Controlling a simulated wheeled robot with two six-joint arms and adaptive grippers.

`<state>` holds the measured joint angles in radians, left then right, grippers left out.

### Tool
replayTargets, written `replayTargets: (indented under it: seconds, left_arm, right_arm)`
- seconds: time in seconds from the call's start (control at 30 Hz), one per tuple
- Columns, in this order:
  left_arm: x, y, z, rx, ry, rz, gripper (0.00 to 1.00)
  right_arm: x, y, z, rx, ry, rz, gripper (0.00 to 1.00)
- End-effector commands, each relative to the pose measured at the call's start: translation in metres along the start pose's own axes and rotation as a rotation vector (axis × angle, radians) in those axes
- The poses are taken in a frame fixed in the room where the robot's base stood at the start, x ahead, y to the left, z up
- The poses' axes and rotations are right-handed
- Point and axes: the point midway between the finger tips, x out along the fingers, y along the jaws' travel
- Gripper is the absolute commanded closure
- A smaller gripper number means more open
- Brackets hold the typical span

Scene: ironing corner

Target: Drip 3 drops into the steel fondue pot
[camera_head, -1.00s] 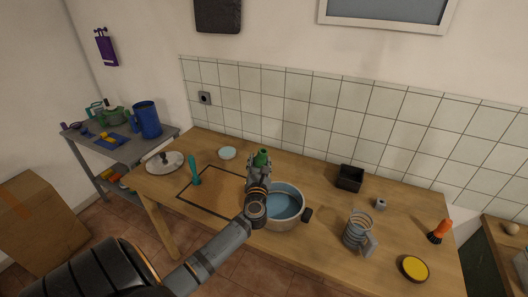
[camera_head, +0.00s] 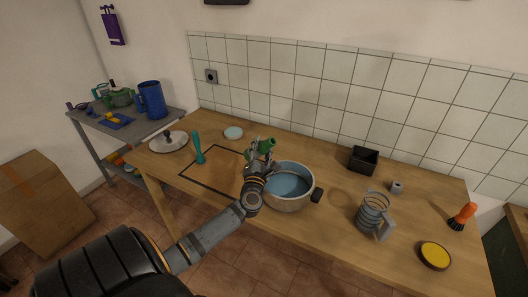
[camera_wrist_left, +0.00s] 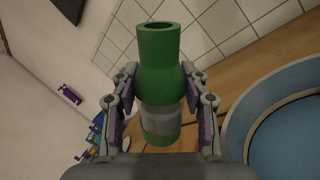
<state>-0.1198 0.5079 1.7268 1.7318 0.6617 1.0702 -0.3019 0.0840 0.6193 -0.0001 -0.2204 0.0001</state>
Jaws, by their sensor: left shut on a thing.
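The steel fondue pot (camera_head: 294,203) stands on the wooden table, with blue liquid or a blue inside showing and a dark handle at its right. It also shows at the right of the left wrist view (camera_wrist_left: 240,135). My left gripper (camera_head: 257,160) is shut on a green bottle (camera_wrist_left: 161,75) with a grey band and an open mouth. In the head view the bottle (camera_head: 266,146) is beside the pot's left rim, its top tilted to the right. I see no drops. My right gripper is not in view.
On the table (camera_head: 310,228) are a lid (camera_head: 169,144), a teal tool (camera_head: 198,149), a pale dish (camera_head: 233,133), a black box (camera_head: 363,159), a grey mug-like holder (camera_head: 372,217), an orange brush (camera_head: 464,215) and a yellow round tin (camera_head: 434,256). A grey shelf (camera_head: 160,118) stands left.

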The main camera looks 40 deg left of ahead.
Motion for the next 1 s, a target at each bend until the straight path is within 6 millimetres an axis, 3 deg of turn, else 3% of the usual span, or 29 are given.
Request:
replayTargets:
  seconds: [0.03,0.13,0.2,1.0]
  left_arm:
    - [-0.002,-0.006,-0.007,0.034,-0.013,0.001,0.99]
    - [-0.003,-0.009,-0.014,0.102,-0.035,0.001,0.99]
    - [-0.001,-0.004,-0.008,0.100,-0.034,0.001,0.99]
    - [-0.003,-0.007,-0.011,0.097,-0.033,0.001,0.99]
  right_arm:
    - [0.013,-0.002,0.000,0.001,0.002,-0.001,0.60]
    - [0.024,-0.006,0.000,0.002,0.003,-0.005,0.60]
    - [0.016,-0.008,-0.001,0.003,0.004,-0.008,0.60]
    - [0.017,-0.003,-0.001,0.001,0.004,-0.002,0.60]
